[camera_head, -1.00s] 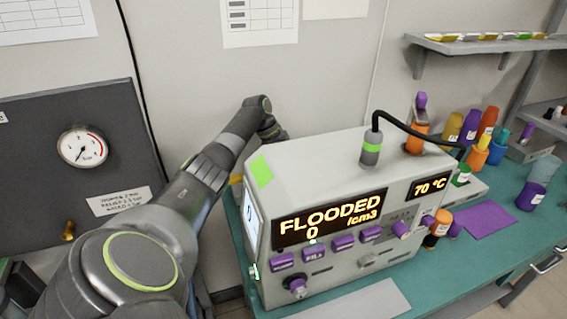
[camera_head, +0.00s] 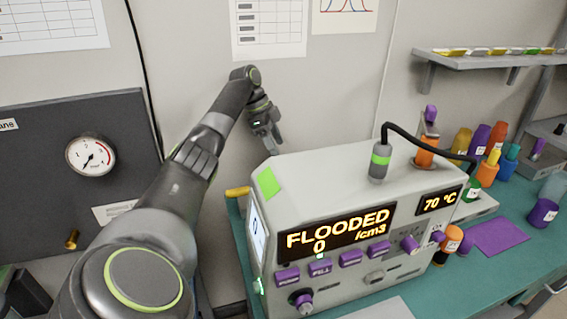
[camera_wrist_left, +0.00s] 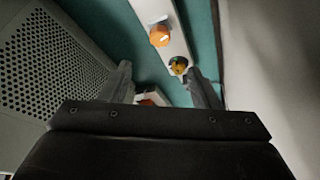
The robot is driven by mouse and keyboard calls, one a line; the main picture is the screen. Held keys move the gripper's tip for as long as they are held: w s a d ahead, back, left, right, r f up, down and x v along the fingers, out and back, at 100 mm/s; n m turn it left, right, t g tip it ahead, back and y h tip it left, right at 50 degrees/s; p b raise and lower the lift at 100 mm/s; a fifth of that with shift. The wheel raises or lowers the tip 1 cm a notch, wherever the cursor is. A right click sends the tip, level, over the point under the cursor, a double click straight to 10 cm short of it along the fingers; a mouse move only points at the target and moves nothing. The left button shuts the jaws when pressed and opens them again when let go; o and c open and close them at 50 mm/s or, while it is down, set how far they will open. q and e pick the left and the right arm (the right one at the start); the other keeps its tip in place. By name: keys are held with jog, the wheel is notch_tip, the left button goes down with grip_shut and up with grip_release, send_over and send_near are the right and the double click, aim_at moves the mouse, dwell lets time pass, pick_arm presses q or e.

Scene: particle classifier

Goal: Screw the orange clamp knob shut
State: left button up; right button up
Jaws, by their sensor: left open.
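My left gripper (camera_head: 270,142) hangs above the back left corner of the particle classifier (camera_head: 315,178) in the head view, fingers pointing down. In the left wrist view it (camera_wrist_left: 159,70) is open, with nothing held. That view shows a round orange knob (camera_wrist_left: 160,37) on a pale strip behind the instrument, beyond the fingertips. A small yellow, brass-like fitting (camera_wrist_left: 178,66) sits below it on the strip. A second orange piece (camera_wrist_left: 147,102) shows between the fingers, partly hidden; I cannot tell which orange piece is the clamp knob. Neither shows in the head view.
The instrument's perforated side (camera_wrist_left: 55,75) stands left of the gripper in the wrist view, and the wall is close on the right. A yellow handle-like part (camera_head: 238,191) sticks out at the instrument's left. The display reads FLOODED.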

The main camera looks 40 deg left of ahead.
pick_arm(q)
jog(key=v, duration=0.5)
jog(key=shift+r, duration=0.15)
jog(key=shift+a, duration=0.1)
jog(key=w+d+f+n+p, duration=0.1)
jog(key=d+f, duration=0.1)
jog(key=f, duration=0.3)
jog(key=w+d+f+n+p, duration=0.1)
jog(key=d+f, duration=0.1)
jog(key=f, duration=0.4)
jog(key=w+d+f+n+t+y+p, duration=0.1)
jog(key=w+f, duration=0.1)
jog(key=f, duration=0.3)
jog(key=shift+d+f+n+p, duration=0.2)
jog(key=shift+d+n+p, duration=0.1)
jog(key=shift+d, duration=0.1)
jog(key=shift+s, duration=0.1)
